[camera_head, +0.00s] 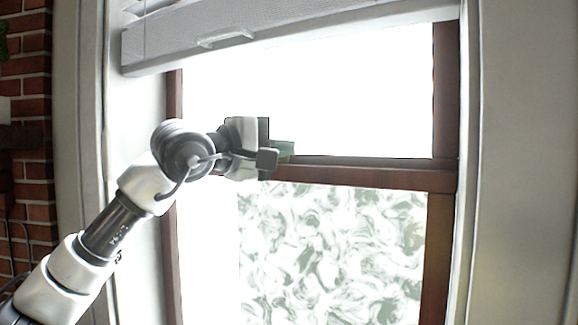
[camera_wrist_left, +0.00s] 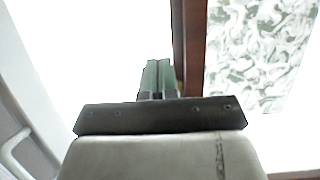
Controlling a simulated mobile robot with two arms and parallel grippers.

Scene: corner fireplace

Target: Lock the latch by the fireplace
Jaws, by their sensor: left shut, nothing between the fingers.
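A window with a brown wooden frame stands beside the brick fireplace wall. Its middle rail (camera_head: 370,175) runs across behind my left gripper (camera_head: 284,150). The latch itself cannot be made out in either view; my gripper and wrist cover the left part of the rail. My left gripper is at the rail's upper edge, left of the window's middle. Its green fingers (camera_wrist_left: 158,78) are together and empty in the left wrist view, with the brown frame (camera_wrist_left: 190,50) just to their right. Whether they touch the frame I cannot tell. My right gripper is out of view.
A white blind (camera_head: 250,35) with a handle hangs above the gripper. White window trim (camera_head: 515,180) stands on the right. A red brick wall (camera_head: 30,150) is at the far left. The lower pane (camera_head: 330,250) is patterned; the space before it is clear.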

